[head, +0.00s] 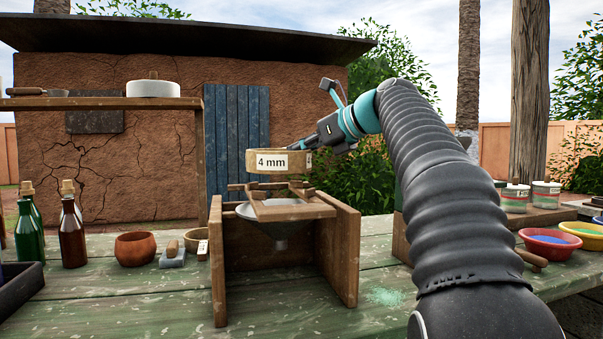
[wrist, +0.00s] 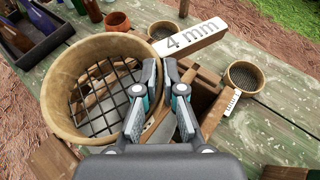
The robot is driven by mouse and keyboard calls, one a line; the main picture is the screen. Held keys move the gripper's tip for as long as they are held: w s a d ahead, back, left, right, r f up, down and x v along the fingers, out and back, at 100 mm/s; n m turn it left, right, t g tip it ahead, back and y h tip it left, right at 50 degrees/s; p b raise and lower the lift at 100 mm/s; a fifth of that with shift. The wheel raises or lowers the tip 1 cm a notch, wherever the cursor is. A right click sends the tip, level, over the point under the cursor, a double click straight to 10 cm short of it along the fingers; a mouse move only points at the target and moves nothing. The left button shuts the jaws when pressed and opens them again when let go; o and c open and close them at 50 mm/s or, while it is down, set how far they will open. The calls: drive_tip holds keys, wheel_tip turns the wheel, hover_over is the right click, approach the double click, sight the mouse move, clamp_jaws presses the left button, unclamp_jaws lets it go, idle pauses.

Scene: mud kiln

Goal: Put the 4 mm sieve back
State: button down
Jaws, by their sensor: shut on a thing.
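The 4 mm sieve (head: 272,163) is a round wooden ring with a wire mesh and a white "4 mm" label. My gripper (head: 308,146) is shut on the right side of its rim and holds it roughly level above the wooden stand (head: 340,250). In the wrist view the sieve (wrist: 58,92) fills the left, with the gripper fingers (wrist: 160,72) on its wall. The stand has a slatted top (head: 290,208) over a grey metal funnel (head: 285,235). A gap shows between the sieve and the slats in the head view.
In the wrist view, two smaller sieves (wrist: 244,76) (wrist: 164,31) lie on the green table. An orange-brown bowl (head: 135,249), bottles (head: 73,232) and a dark tray (head: 20,285) stand left. A wooden shelf (head: 100,103) is behind; coloured bowls (head: 550,243) and tins (head: 515,198) are right.

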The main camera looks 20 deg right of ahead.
drive_tip(key=shift+f+b, duration=1)
drive_tip(key=shift+f, duration=0.95)
drive_tip(key=shift+f, duration=0.3)
drive_tip(key=c, duration=1.3)
unclamp_jaws()
drive_tip(key=shift+r, duration=0.25)
drive_tip(key=shift+s+d+r, duration=0.15)
drive_tip(key=shift+r, duration=0.1)
drive_tip(key=p+v, duration=0.1)
drive_tip(key=v, duration=1)
drive_tip(key=shift+s+d+r+p, duration=0.1)
drive_tip(key=shift+s+d+p, duration=0.05)
drive_tip(key=shift+p, duration=0.25)
